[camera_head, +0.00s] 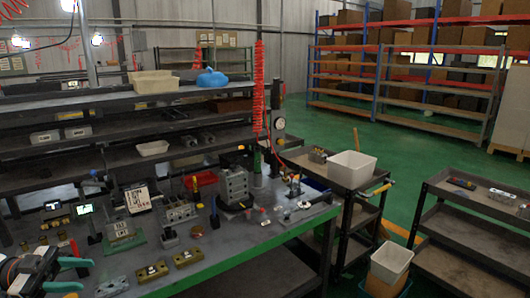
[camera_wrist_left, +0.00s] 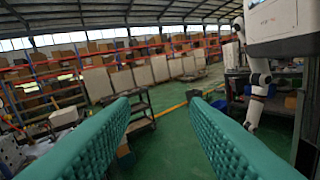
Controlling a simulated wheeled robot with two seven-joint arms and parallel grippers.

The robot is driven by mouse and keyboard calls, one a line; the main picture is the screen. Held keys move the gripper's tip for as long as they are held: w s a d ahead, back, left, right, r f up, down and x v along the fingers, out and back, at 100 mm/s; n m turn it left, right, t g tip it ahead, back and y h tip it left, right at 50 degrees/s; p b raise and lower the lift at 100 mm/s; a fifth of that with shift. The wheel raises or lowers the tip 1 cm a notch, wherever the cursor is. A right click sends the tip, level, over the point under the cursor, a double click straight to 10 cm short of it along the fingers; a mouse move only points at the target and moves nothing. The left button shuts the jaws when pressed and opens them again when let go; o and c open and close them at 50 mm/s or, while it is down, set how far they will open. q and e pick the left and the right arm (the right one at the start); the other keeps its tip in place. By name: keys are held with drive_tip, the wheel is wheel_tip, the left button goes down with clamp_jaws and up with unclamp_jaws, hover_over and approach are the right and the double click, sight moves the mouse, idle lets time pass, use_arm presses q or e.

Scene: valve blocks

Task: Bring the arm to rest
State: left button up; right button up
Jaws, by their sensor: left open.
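My left gripper (camera_head: 80,274) is at the lower left corner of the head view, over the near left end of the workbench (camera_head: 262,242). In the left wrist view its two teal ribbed fingers (camera_wrist_left: 160,103) stand wide apart with nothing between them. Grey metal valve blocks (camera_head: 235,187) stand on the bench, clear of the gripper. Small plates with brass-coloured parts (camera_head: 153,272) lie near the front edge, to the right of the gripper. My right gripper is in neither view.
A dark shelf unit (camera_head: 110,100) stands behind the bench. A cart with a white bin (camera_head: 352,169) stands to its right, and another cart (camera_head: 470,235) is farther right. The green floor (camera_head: 330,130) beyond is open. Racks with boxes (camera_head: 420,70) line the back.

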use_arm(q)
drive_tip(key=w+d+f+n+t+y, duration=0.2)
drive_tip(key=w+f+n+t, duration=0.25)
drive_tip(key=f, duration=0.45)
drive_tip(key=w+d+f+n+t+y, duration=0.2)
drive_tip(key=w+f+n+t, duration=0.15)
drive_tip(key=f+t, duration=0.45)
drive_tip(key=s+d+f+n+y, duration=0.1)
drive_tip(key=s+f+n+y, duration=0.3)
drive_tip(key=f, duration=0.9)
drive_tip(key=s+f+n+y, duration=0.25)
drive_tip(key=f+y, duration=0.25)
drive_tip(key=f, duration=0.8)
drive_tip(key=s+d+f+n+g+y, duration=0.25)
drive_tip(key=s+f+g+y, duration=0.35)
drive_tip(key=s+f, duration=1.15)
drive_tip(key=s+d+f+g, duration=0.2)
drive_tip(key=s, duration=0.6)
drive_tip(key=s+d+f+g, duration=0.1)
drive_tip(key=s+d+g, duration=0.1)
drive_tip(key=s, duration=0.7)
drive_tip(key=s+d+f+g, duration=0.2)
drive_tip(key=s+d+g, duration=0.1)
drive_tip(key=s, duration=0.6)
drive_tip(key=shift+d+f+h, duration=0.25)
drive_tip(key=shift+f+h, duration=0.05)
drive_tip(key=shift+h, duration=0.1)
